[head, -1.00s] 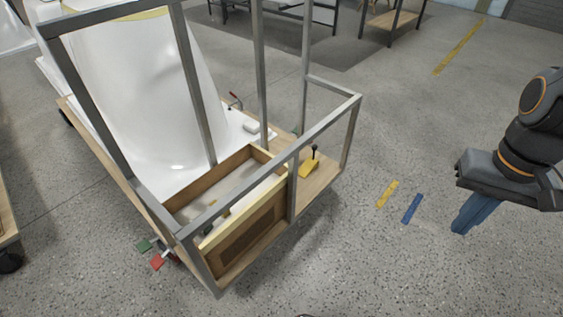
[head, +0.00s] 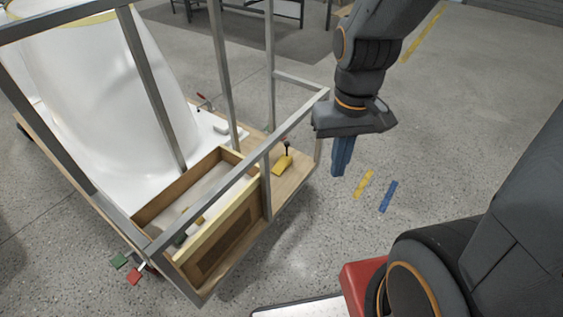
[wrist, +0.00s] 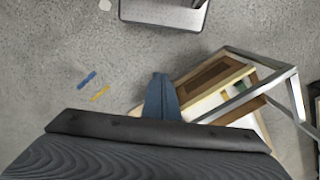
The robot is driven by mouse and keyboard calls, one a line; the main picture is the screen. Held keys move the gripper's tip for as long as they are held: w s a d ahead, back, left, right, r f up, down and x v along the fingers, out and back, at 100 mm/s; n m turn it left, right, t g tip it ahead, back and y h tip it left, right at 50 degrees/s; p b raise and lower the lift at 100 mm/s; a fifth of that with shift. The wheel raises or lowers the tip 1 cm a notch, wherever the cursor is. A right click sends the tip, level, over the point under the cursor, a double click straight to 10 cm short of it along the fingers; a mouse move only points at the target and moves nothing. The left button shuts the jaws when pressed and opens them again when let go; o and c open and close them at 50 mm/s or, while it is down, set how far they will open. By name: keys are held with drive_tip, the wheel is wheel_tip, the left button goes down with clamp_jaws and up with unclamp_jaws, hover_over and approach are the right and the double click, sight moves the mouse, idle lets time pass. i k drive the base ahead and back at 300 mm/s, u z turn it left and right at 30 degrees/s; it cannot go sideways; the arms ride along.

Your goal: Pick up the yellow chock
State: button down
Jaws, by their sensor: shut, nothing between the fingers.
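The yellow chock (head: 282,165) is a small yellow wedge with a dark upright handle. It sits on the wooden deck of the cart, at the near right end, just right of the wooden box and inside the grey metal frame. I cannot make it out in the wrist view. My gripper (head: 339,172) is to the right of the chock, apart from it, outside the frame's right side. Its blue fingers point down, closed together and empty. They also show in the wrist view (wrist: 160,78).
Grey frame bars (head: 245,170) rise around the deck. The wooden box (head: 218,245) holds small green and yellow pieces. A white tub shell (head: 110,90) stands behind. Yellow (head: 363,184) and blue (head: 388,196) strips lie on open floor at right.

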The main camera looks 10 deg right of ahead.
sight(285, 160)
drive_tip(key=k, duration=0.35)
drive_tip(key=z, duration=1.35)
drive_tip(key=i, duration=2.2)
drive_tip(key=u, duration=1.15)
drive_tip(key=i, duration=0.6)
drive_tip(key=u, duration=0.65)
